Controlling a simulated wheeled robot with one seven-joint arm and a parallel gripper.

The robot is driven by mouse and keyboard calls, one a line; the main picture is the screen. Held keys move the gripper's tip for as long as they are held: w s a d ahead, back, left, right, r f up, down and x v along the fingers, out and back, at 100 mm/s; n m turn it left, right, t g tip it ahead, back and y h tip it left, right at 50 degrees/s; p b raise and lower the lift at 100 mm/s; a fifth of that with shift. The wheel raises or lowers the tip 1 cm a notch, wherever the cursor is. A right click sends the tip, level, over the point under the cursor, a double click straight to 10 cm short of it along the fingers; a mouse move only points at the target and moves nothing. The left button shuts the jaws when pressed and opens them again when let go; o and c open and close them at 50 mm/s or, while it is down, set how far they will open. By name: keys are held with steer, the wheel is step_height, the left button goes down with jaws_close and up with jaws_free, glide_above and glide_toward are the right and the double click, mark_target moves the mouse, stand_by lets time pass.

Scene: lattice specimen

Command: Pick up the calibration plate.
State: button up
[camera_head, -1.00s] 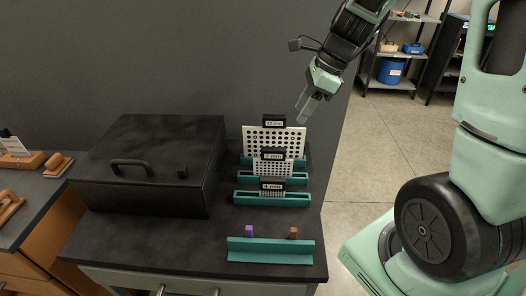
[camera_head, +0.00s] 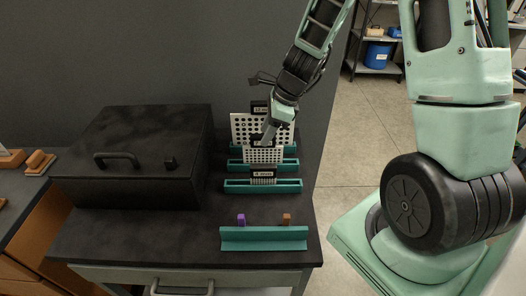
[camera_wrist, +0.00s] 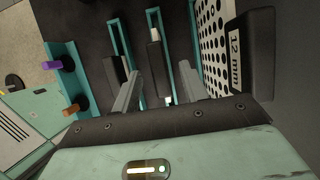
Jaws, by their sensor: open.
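Three white calibration plates dotted with holes stand upright in teal slotted holders, each with a black labelled grip on top. The large rear plate (camera_head: 243,128) reads "12 mm" on its grip (camera_wrist: 250,60) in the wrist view. The middle plate (camera_head: 264,155) stands in front of it, and the small plate (camera_head: 263,181) is nearest. My gripper (camera_head: 267,134) is open and empty, pointing down over the middle plate's top. In the wrist view, the middle plate's black grip (camera_wrist: 158,70) appears between my open fingers (camera_wrist: 156,98); I cannot tell how far below. My gripper partly hides the plates.
A black case (camera_head: 130,160) with a handle fills the table's left side. A teal rail (camera_head: 263,240) lies in front, with a purple peg (camera_head: 241,219) and an orange-brown peg (camera_head: 287,219) just behind it. A grey wall stands behind the table (camera_head: 150,240).

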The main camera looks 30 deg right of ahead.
mark_target(263, 153)
steer(key=x, duration=0.4)
steer(key=shift+w+f, duration=0.1)
steer(key=shift+a, duration=0.1)
steer(key=shift+c, duration=0.3)
jaws_close()
